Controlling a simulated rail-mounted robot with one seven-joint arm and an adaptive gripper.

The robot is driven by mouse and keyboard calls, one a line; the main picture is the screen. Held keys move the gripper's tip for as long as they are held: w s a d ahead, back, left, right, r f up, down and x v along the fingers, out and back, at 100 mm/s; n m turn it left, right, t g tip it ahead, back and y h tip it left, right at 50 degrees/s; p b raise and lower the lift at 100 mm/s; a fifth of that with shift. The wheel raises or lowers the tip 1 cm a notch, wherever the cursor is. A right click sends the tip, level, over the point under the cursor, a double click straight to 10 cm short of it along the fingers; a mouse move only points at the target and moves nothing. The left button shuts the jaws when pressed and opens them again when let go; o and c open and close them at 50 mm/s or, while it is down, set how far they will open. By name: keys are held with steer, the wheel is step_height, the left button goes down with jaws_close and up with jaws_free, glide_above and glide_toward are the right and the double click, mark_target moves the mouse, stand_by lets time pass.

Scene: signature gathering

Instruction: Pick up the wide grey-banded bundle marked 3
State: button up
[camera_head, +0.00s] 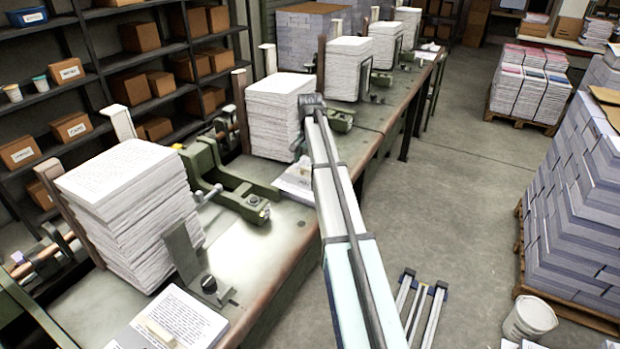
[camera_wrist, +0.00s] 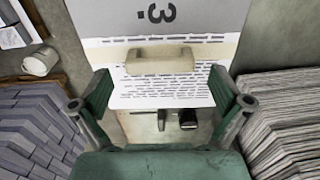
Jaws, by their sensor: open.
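In the wrist view, a grey surface (camera_wrist: 150,18) with a large dark "3", turned on its side, fills the top middle. Directly below it lies a white printed sheet or bundle top (camera_wrist: 165,92) with a pale strip across it. A beige, rounded handle-like bar (camera_wrist: 160,62) lies across the strip. My gripper (camera_wrist: 161,88) is open, with its green fingers left and right of the printed paper and the bar between them. I cannot tell whether the fingers touch anything. The head view shows no readable "3", and my gripper is not clearly visible there.
Tall paper stacks (camera_head: 130,212) and green clamps (camera_head: 225,178) stand along the workbench (camera_head: 255,250). Shelves line the left. Pallet stacks (camera_head: 580,215) and a white bucket (camera_head: 529,318) stand right.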

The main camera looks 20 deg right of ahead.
mark_target(310, 176)
steer(key=shift+f+p, duration=0.35)
steer(key=shift+f, duration=1)
steer(key=c, duration=1.7)
steer(key=shift+r, duration=0.15)
